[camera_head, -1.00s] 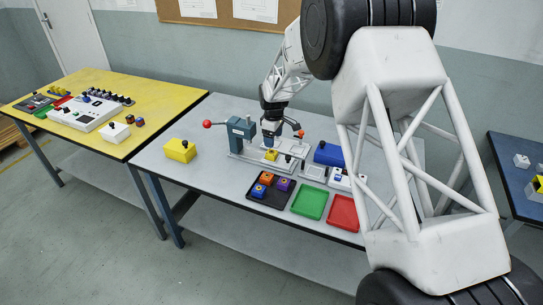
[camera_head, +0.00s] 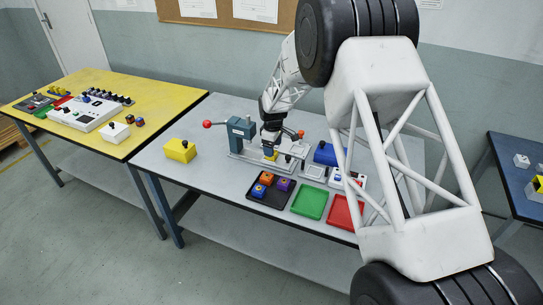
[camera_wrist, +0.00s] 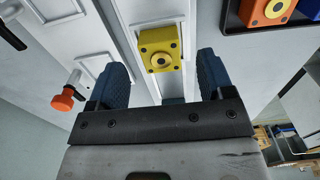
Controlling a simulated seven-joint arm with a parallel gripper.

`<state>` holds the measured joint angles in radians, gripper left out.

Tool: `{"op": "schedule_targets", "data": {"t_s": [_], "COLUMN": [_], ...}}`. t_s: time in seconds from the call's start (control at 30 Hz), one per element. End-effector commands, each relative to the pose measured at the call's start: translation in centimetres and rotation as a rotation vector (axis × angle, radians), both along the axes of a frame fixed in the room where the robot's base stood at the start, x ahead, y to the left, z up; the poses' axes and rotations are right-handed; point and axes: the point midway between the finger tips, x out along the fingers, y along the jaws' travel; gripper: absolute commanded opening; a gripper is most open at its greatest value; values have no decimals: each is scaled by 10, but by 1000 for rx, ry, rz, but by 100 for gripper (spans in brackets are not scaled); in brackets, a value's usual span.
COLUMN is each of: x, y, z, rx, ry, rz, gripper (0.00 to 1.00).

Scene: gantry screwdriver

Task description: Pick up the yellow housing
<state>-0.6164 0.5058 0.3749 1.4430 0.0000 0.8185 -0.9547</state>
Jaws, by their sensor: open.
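The yellow housing (camera_wrist: 161,50), a small block with a round dark-centred fitting on its face, sits in a slot of the pale metal fixture (camera_wrist: 145,13). In the wrist view it lies between and just beyond my two dark blue fingers, with a visible gap on each side. My gripper (camera_wrist: 162,78) is open and empty. In the head view my gripper (camera_head: 270,145) is low over the fixture, and only a bit of the yellow housing (camera_head: 271,157) shows beneath it.
A screwdriver stand (camera_head: 240,128) with a red knob stands left of my gripper. An orange-knobbed lever (camera_wrist: 63,101) is close by. A black tray (camera_head: 286,203) holds several coloured housings, beside green (camera_head: 310,203) and red (camera_head: 342,211) trays. A yellow box (camera_head: 180,151) stands left.

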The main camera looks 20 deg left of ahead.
Motion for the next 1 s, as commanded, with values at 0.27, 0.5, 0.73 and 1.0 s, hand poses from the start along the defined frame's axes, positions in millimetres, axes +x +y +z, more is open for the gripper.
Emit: {"op": "schedule_targets", "data": {"t_s": [0.27,0.5,0.73,1.0], "x": [-1,-1,-1,-1], "y": [1,1,1,1], "z": [-28,-31,-31,-31], "rx": [0,1,0,0], "ry": [0,-1,-1,-1], "rz": [0,0,0,0], "gripper": [74,74,74,58]}}
